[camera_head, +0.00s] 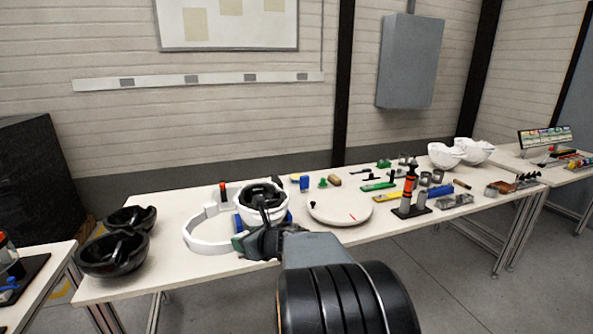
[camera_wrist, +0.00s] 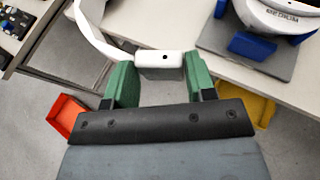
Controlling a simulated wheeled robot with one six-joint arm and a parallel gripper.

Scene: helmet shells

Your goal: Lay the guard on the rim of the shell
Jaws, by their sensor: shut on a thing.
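The guard, a white curved band (camera_head: 212,247), is held in my gripper (camera_head: 258,243) and loops out to the left in the head view. In the wrist view my gripper (camera_wrist: 160,78) has its green fingers on either side of the guard's white end block (camera_wrist: 157,66), which has a dark hole. The shell, white and marked MEDIUM (camera_wrist: 283,17), sits on a blue support (camera_wrist: 262,46) at the upper right, apart from the block. In the head view the shell (camera_head: 243,216) stands with its black inside showing, partly hidden by my gripper.
Two black shells (camera_head: 114,252) lie at the table's left end. A round white disc (camera_head: 340,208) is right of the shell, with tools and small parts beyond it. White shells (camera_head: 445,155) stand further right. Red (camera_wrist: 66,115) and yellow (camera_wrist: 262,110) bins show below the table edge.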

